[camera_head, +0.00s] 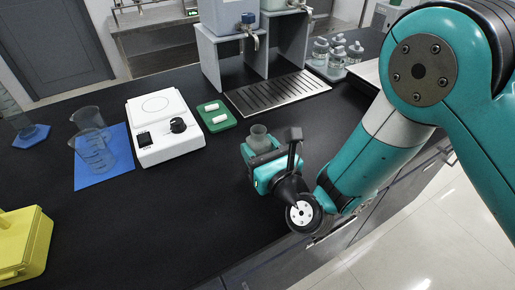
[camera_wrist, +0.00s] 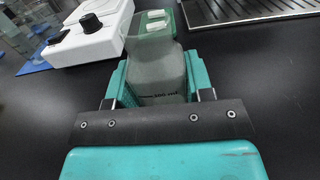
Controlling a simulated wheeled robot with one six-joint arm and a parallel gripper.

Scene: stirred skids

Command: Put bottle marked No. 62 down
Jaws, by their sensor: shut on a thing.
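A translucent grey bottle (camera_head: 259,138) is in my gripper (camera_head: 262,153) over the dark bench, near the bench's front edge. In the wrist view the bottle (camera_wrist: 157,72) stands between the two teal fingers of my gripper (camera_wrist: 157,85), which are shut on its sides.
A white hotplate (camera_head: 164,127) and a green tray (camera_head: 216,117) with two white pieces lie beyond the gripper. Beakers (camera_head: 93,150) stand on a blue mat (camera_head: 112,170). A drip grille (camera_head: 278,93) and a tray of bottles (camera_head: 333,72) are behind. The front middle bench (camera_head: 160,215) is clear.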

